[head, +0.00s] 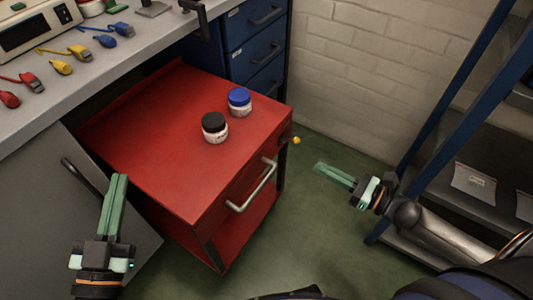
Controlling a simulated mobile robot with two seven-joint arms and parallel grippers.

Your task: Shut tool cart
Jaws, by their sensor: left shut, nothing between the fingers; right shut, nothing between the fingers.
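The red tool cart (150,120) stands half under the workbench in the head view. Its front, with a silver bar handle (254,186), faces to the lower right. The handle's panel looks roughly flush with the top edge; I cannot tell whether it stands slightly out. A darker red surface shows below it. My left gripper (117,182) is shut and empty, pointing up the picture, left of the cart's near corner. My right gripper (324,170) is shut and empty, pointing left, right of the handle and apart from it.
A black-lidded jar (214,128) and a blue-lidded jar (239,102) stand on the cart top. The workbench (145,42) holds several coloured small items. Blue drawers (252,45) stand behind, a shelf rack (480,165) at right. A grey panel (50,215) is at left. Green floor (310,235) is clear.

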